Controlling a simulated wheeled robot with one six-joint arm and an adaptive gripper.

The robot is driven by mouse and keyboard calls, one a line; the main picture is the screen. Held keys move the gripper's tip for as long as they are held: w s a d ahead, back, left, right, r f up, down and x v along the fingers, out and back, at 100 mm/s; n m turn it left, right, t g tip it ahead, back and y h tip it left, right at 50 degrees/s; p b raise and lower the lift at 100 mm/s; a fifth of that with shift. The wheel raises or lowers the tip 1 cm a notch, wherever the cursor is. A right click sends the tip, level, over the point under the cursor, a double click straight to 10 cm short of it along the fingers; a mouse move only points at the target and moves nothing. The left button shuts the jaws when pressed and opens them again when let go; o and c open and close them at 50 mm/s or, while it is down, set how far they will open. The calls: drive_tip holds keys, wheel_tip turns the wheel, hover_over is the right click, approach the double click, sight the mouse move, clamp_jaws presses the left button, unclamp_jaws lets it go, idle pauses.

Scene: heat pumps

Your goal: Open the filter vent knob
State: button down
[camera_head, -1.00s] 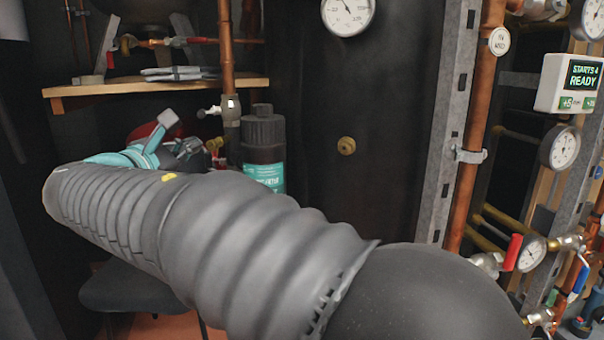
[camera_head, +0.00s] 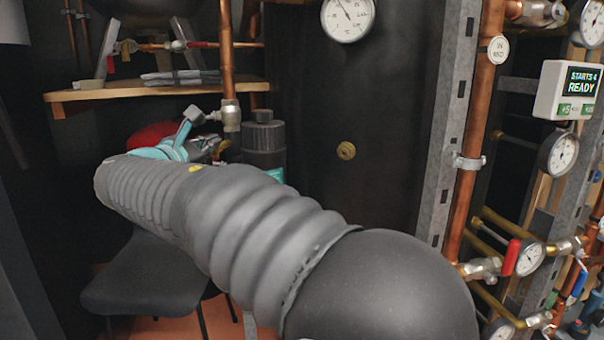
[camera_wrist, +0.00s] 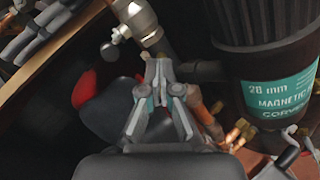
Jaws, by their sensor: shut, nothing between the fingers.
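The filter is a black ribbed canister (camera_head: 264,137) with a teal label, behind my arm in the head view. In the wrist view the canister (camera_wrist: 262,32) fills the upper right, and its label (camera_wrist: 282,97) reads "28 mm MAGNETIC". A silver valve with a small round knob (camera_wrist: 110,52) sits on the pipe to its left; I cannot tell whether this is the vent knob. My gripper (camera_wrist: 158,66) is shut and empty, left of the canister, with its tips just below the valve body in the picture. In the head view my arm hides the canister's lower part.
A wooden shelf (camera_head: 160,90) with fittings is above my arm. A copper pipe (camera_head: 227,60) drops to the valve. A dark chair (camera_head: 150,285) stands below. Gauges, pipes and a red-handled valve (camera_head: 511,257) are at the right. Brass fittings (camera_wrist: 240,130) lie below the canister.

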drive_tip(key=shift+w+a+f, duration=0.1)
drive_tip(key=shift+f, duration=0.3)
idle(1.1)
drive_tip(key=shift+r, duration=0.35)
drive_tip(key=v, duration=0.6)
drive_tip(key=shift+r, duration=0.15)
idle(0.3)
